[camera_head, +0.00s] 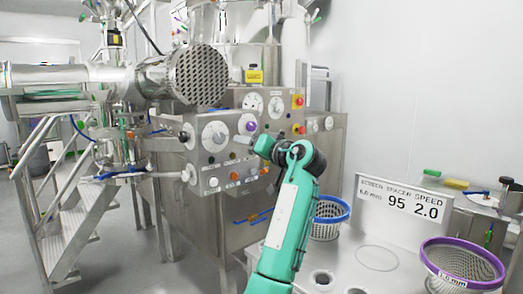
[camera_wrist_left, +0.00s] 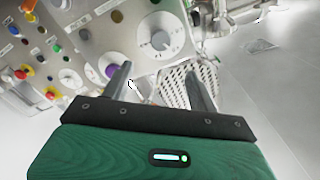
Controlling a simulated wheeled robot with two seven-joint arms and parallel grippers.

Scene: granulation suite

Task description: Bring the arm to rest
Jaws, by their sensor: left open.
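My left arm (camera_head: 292,215), green with black joints, rises from the bottom middle of the head view, bent at its upper end in front of the steel control panel (camera_head: 228,160). Its left gripper (camera_head: 243,139) is small there, close in front of the panel's dials and partly hidden by the arm. In the left wrist view the left gripper (camera_wrist_left: 160,84) shows two dark fingers spread apart with nothing held between them. A purple knob (camera_wrist_left: 112,70) and a large dial (camera_wrist_left: 160,38) lie beyond the fingers; contact cannot be told. My right gripper is in neither view.
A blue-rimmed basket (camera_head: 329,222) stands right of my arm. A perforated drum end (camera_head: 203,76) juts out above the panel. Metal stairs (camera_head: 75,215) stand left; floor between is clear.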

